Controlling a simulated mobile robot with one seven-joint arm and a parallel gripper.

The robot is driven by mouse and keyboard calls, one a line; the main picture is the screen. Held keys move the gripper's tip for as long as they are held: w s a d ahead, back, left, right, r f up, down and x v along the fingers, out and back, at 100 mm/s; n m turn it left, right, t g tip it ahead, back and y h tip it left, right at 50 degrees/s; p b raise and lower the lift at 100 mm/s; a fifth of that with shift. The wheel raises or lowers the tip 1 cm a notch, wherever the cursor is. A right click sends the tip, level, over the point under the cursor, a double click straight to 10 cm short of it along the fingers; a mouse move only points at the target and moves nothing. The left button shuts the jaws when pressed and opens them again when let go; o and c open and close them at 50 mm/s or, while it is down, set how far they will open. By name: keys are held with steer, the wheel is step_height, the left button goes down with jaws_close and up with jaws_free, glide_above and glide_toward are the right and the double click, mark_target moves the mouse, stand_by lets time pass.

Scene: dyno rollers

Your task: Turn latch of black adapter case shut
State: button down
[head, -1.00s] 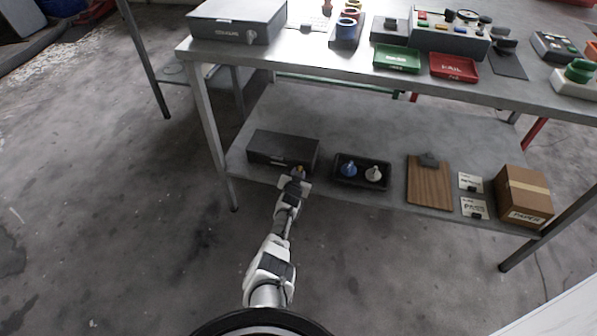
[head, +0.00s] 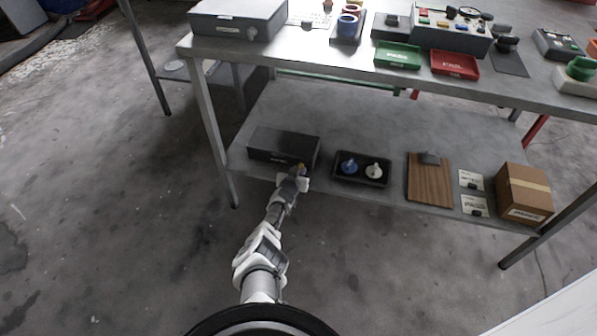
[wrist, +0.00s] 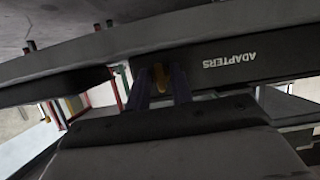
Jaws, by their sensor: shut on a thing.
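The black adapter case (head: 284,144) sits closed on the lower shelf at its left end. In the wrist view its dark front (wrist: 285,62) carries the word ADAPTERS, which appears upside down. A small yellow-orange latch (wrist: 160,77) shows on that front, between the two fingers of my gripper (wrist: 160,86). The fingers are shut on the latch. In the head view my gripper (head: 298,174) is at the case's front, near its right end, and the latch is a small orange spot there. The latch's exact angle is hard to tell.
A black tray (head: 336,178) with a blue and a white knobbed piece stands right of the case. Further right are a clipboard (head: 430,182), small cards and a cardboard box (head: 524,194). Floor in front is clear.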

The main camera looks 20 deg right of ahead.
steer(key=shift+w+r, duration=0.1)
steer(key=c, duration=1.5)
jaws_free()
steer(key=shift+c, duration=0.2)
steer(key=shift+a, duration=0.1)
steer(key=p+v, duration=1.2)
steer(key=v, duration=0.1)
steer(key=shift+s+a, duration=0.25)
steer(key=shift+s, duration=0.05)
